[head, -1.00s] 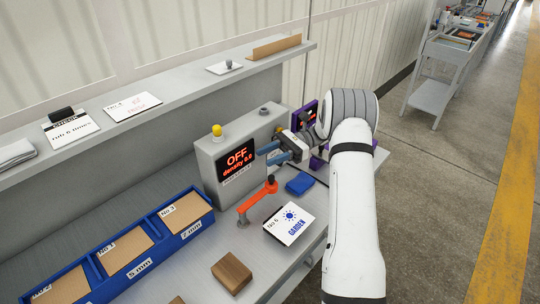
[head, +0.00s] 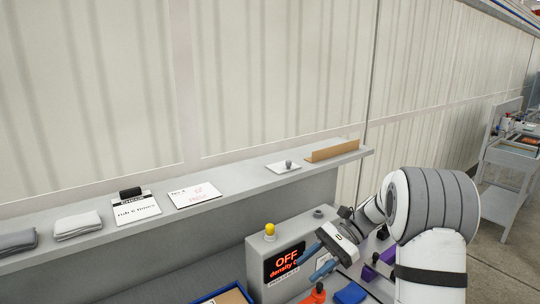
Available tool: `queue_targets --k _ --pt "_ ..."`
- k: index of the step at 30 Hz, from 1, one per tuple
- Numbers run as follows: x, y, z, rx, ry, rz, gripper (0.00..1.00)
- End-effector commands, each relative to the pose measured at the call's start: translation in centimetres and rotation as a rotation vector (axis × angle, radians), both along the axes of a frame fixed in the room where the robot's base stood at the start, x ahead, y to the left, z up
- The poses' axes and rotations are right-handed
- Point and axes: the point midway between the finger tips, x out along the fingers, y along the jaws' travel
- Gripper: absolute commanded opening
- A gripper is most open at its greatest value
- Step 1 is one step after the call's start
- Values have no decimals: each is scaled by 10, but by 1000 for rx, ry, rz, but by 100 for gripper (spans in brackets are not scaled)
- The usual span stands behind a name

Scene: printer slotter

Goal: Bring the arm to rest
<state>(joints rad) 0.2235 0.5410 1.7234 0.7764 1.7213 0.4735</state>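My gripper (head: 321,258) is at the lower right in the head view, in front of the right part of the grey machine with the "OFF" display (head: 284,262). Its blue fingers appear apart, with nothing visible between them. My white arm with grey joint covers reaches in from the lower right corner and hides part of the bench behind it.
A grey shelf (head: 240,198) runs behind the bench, carrying folded cloths (head: 77,225), cards (head: 195,195) and a brown strip (head: 332,150). A yellow button (head: 270,230) tops the machine. An orange part (head: 316,296), a blue block (head: 351,293) and purple parts (head: 369,272) sit close to my gripper.

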Motion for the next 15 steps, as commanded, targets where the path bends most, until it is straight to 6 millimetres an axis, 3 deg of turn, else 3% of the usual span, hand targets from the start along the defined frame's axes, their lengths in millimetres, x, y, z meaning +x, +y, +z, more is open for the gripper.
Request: queue_targets --k 7,15 --pt "-60 7 25 -216 -264 134 40" --pt "-121 -2 37 -431 -561 309 40"
